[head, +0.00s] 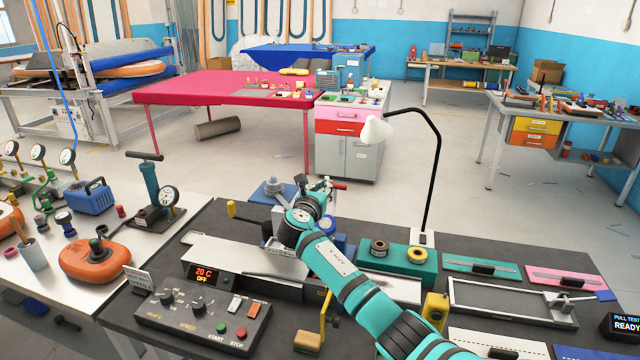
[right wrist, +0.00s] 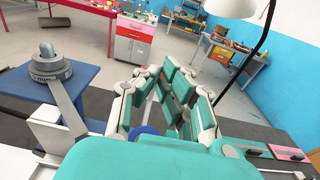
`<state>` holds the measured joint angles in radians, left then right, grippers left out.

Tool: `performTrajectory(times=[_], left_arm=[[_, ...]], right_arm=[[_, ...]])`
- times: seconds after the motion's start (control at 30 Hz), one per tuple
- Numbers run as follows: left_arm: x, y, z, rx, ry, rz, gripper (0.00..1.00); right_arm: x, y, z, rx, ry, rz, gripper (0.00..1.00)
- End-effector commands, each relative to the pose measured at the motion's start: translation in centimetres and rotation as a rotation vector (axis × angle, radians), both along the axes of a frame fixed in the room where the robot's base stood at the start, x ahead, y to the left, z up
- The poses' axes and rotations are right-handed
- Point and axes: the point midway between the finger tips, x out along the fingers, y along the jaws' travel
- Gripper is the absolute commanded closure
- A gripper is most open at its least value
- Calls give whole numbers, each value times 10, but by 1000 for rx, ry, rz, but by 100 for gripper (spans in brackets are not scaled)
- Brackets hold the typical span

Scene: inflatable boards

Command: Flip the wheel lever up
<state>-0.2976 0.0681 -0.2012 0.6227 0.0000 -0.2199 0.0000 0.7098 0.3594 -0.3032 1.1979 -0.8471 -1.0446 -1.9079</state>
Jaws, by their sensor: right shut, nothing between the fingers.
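The welding machine has a control panel (head: 203,312) with knobs, rocker switches and a display reading 20 C OFF. A lever with a yellow knob (head: 232,209) sticks out at its left. A red handle (head: 339,186) shows just right of my right gripper (head: 322,190). I cannot tell which of these is the wheel lever. The right gripper is shut and empty above the machine's far side; it fills the middle of the right wrist view (right wrist: 165,90). A blue round part (right wrist: 145,130) shows partly behind its fingers. My left gripper is not in view.
A grey round weight or hub (right wrist: 48,66) sits on a blue stand left of the gripper. A black-stemmed lamp (head: 432,150) and a teal box (head: 395,265) stand to the right. A yellow-handled part (head: 322,322) is at the front. Open floor lies beyond the bench.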

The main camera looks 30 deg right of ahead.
Motion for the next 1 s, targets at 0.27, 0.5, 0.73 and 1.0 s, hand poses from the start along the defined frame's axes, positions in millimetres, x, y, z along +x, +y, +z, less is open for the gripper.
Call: performTrajectory(times=[0.27,0.5,0.73,1.0], left_arm=[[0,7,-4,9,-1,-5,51],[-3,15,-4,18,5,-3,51],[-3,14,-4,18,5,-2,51],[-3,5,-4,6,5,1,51]], right_arm=[[-13,15,21,1,1,1,100],[-14,15,23,2,1,0,100],[-14,15,23,1,1,0,100],[-13,16,23,1,1,0,100]])
